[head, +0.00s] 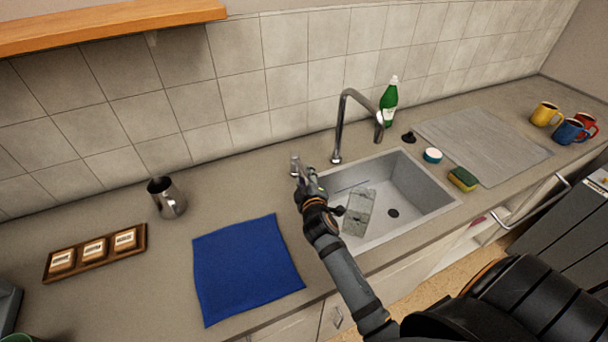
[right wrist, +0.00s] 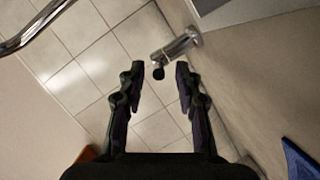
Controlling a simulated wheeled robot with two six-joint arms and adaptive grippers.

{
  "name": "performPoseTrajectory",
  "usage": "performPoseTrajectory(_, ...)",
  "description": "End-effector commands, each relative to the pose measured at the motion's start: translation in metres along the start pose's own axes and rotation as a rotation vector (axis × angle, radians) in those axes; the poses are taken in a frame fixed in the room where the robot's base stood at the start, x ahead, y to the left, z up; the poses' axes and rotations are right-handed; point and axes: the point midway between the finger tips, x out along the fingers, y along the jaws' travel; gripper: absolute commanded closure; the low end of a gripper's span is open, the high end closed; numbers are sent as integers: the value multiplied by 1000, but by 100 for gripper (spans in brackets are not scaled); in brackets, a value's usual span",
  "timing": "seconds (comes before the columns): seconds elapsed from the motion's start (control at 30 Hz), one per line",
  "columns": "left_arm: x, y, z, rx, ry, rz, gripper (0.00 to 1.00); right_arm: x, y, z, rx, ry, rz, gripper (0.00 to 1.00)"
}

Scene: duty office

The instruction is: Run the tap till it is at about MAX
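The chrome tap (head: 342,125) arches over the steel sink (head: 420,185) from behind it; I see no water stream. Its separate lever handle (head: 295,165) stands at the sink's back left corner; it also shows in the right wrist view (right wrist: 180,46). A clear, boxy container (head: 358,212) is in the sink, left of the drain; its marks and any water level are too small to read. My right gripper (head: 306,184) is at the handle. In the right wrist view its fingers (right wrist: 157,80) are apart, with the handle's dark knob between or just beyond the tips. My left gripper is out of view.
A blue cloth (head: 247,265) lies left of the sink. A metal jug (head: 167,198) and a wooden tray (head: 97,252) are farther left. A green bottle (head: 388,104) stands behind the sink. A sponge (head: 463,179), a drying mat (head: 485,140) and mugs (head: 546,114) are to the right.

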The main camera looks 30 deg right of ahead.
Motion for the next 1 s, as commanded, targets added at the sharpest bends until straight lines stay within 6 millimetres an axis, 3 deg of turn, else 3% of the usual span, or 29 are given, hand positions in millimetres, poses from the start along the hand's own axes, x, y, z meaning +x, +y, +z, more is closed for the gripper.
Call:
performPoseTrajectory(0.1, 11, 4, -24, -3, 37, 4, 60, 21, -2, 1, -1, 1, 1, 66)
performPoseTrajectory(0.2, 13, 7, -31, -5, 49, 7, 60, 31, -1, 1, -1, 0, 1, 66)
performPoseTrajectory(0.53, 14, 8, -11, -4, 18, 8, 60, 36, 0, 0, 0, -1, -1, 66)
performPoseTrajectory(0.8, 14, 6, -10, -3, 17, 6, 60, 35, 0, 0, 0, -1, -1, 100)
performPoseTrajectory(1.0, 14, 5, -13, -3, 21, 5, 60, 35, 0, 0, 0, -1, -1, 100)
